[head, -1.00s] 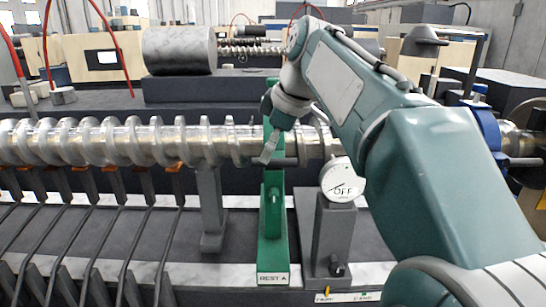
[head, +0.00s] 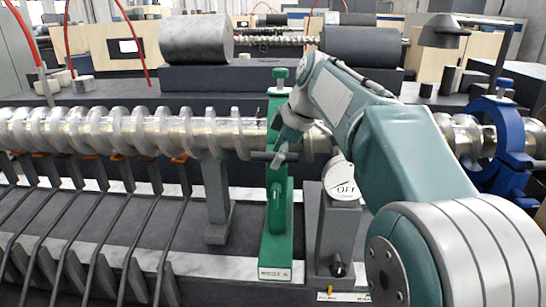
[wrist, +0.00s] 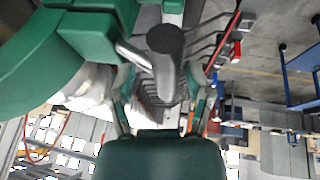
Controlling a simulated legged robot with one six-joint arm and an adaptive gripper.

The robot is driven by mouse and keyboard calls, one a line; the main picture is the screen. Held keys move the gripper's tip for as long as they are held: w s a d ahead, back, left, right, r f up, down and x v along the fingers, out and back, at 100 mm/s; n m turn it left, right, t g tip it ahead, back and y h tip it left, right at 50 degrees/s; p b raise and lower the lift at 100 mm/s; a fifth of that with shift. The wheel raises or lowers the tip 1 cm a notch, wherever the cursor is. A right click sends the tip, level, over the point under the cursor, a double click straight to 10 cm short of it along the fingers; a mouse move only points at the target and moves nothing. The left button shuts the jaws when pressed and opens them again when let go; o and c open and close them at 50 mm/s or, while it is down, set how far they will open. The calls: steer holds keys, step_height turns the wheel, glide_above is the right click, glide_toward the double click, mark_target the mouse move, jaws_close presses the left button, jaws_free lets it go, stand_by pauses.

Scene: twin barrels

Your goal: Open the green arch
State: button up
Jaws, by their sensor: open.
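The green arch (head: 279,100) spans the silver screw shaft on a green stand with a white label, and looks closed over the shaft. A dark grey bar handle (head: 262,156) juts from its front. My gripper (head: 281,156) is at that handle, in front of the arch. In the wrist view the green arch (wrist: 40,75) fills the upper left, and the handle (wrist: 165,60) with its round dark end lies between the open fingers of my gripper (wrist: 163,98). I cannot tell whether the fingers touch it.
A white round OFF dial (head: 341,180) stands on a grey post close right of the green stand. A blue arch (head: 500,135) clasps the shaft at far right. The screw shaft (head: 110,135) runs left with several dark rods below. Grey cylinders (head: 188,42) lie behind.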

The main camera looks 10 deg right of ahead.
mark_target(266, 154)
steer(key=shift+w+a+f, duration=0.1)
steer(key=shift+f, duration=0.2)
steer(key=shift+a+f, duration=0.1)
steer(key=shift+a, duration=1.1)
steer(key=shift+c, duration=0.8)
steer(key=shift+a, duration=0.15)
steer(key=c, duration=0.6)
steer(key=shift+f, duration=0.1)
jaws_close()
steer(key=shift+d, duration=0.6)
